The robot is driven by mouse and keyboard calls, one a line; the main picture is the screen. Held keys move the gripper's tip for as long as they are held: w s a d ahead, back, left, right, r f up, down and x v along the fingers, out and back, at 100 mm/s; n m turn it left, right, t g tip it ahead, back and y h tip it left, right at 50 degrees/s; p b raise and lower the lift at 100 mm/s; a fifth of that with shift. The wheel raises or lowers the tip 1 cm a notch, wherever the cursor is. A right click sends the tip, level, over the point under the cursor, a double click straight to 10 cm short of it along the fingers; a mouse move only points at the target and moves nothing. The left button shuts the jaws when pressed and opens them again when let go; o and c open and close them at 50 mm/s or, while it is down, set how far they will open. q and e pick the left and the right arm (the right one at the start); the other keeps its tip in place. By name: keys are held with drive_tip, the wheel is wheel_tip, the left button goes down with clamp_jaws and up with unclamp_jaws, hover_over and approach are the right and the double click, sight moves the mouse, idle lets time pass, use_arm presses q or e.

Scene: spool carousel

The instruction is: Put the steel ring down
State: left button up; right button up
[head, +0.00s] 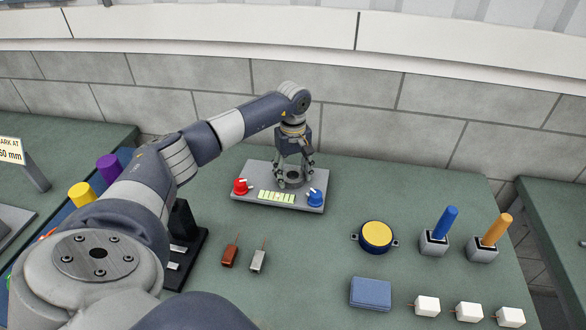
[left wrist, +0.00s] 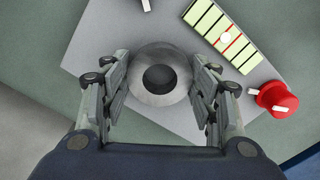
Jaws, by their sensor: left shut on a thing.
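The steel ring (head: 293,183) is a round grey ring with a dark hole, over the back part of a grey panel (head: 257,173). My left gripper (head: 294,177) points down with its fingers on either side of the ring, shut on it. In the left wrist view the ring (left wrist: 160,100) lies between the two fingers (left wrist: 160,76), with the panel (left wrist: 95,60) behind it. I cannot tell whether the ring touches the panel or hangs just above it. My right gripper is not in view.
The panel has a red knob (head: 240,187), a blue knob (head: 315,198) and a pale yellow-green scale (head: 276,197). A yellow round tin (head: 376,235), a blue box (head: 371,293) and holders with blue (head: 446,221) and orange (head: 497,229) handles stand right. Green table (head: 400,190) behind the tin is clear.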

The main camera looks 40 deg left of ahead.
use_arm(q)
drive_tip(key=o, duration=1.1)
drive_tip(key=shift+f, duration=0.1)
drive_tip(key=shift+r, duration=0.3)
drive_tip(key=shift+w+r+b, duration=0.1)
drive_tip(key=shift+r+b, duration=0.2)
drive_tip(key=shift+b, duration=0.05)
wheel_tip(320, 180, up, 11)
drive_tip(key=b, duration=0.2)
drive_tip(key=shift+b, duration=0.4)
